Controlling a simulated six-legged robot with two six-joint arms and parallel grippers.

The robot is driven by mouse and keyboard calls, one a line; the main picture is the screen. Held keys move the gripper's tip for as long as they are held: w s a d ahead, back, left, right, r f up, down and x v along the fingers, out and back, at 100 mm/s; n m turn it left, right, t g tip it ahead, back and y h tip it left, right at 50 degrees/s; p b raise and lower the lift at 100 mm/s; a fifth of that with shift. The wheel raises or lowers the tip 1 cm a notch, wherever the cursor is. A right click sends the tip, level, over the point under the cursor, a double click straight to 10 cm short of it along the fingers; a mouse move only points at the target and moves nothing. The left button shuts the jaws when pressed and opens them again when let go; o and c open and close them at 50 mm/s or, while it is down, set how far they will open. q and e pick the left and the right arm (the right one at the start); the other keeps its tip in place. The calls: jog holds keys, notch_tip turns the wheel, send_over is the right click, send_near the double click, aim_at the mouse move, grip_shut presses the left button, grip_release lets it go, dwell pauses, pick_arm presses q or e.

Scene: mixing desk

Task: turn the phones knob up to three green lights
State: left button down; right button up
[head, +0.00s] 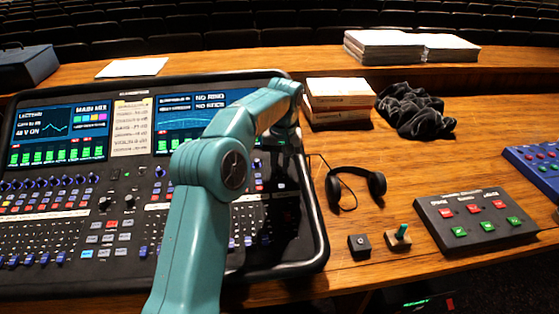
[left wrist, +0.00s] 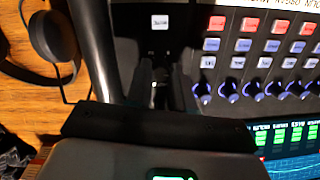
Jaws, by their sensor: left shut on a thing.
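The mixing desk (head: 300,222) fills the left of the head view, with lit screens and rows of knobs. My left gripper (head: 282,158) is dark and points down at the desk's right part, below the teal arm. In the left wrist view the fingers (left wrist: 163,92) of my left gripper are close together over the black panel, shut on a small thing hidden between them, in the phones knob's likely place. I cannot read its label or make out a row of three green lights for it. A white button (left wrist: 160,22) is near the fingers. My right gripper is not in view.
Headphones (head: 376,184) lie right of the desk. A small black box (head: 359,245), a toggle switch (head: 399,236) and a button box (head: 474,222) stand nearer. Books (head: 338,100) and dark cloth (head: 415,110) lie behind. Blue knobs (left wrist: 253,90) sit close beside the fingers.

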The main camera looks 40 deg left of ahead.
pick_arm(q)
jog(key=shift+r+m+p, duration=0.2)
jog(key=shift+m+p, duration=0.85)
jog(key=shift+m, duration=0.15)
jog(key=m+p, duration=0.1)
jog(key=m, duration=0.1)
jog(key=shift+m+y+p, duration=0.3)
jog(key=shift+m, duration=0.1)
jog(key=m+p, duration=0.1)
jog(key=m, duration=0.2)
jog(key=shift+f, duration=0.15)
jog(key=shift+d+m+y+p, duration=0.1)
jog(key=shift+m+y+p, duration=0.3)
jog(key=shift+m, duration=0.8)
jog(key=shift+f, duration=0.1)
jog(key=c, duration=1)
grip_release()
jog(key=shift+w, duration=0.1)
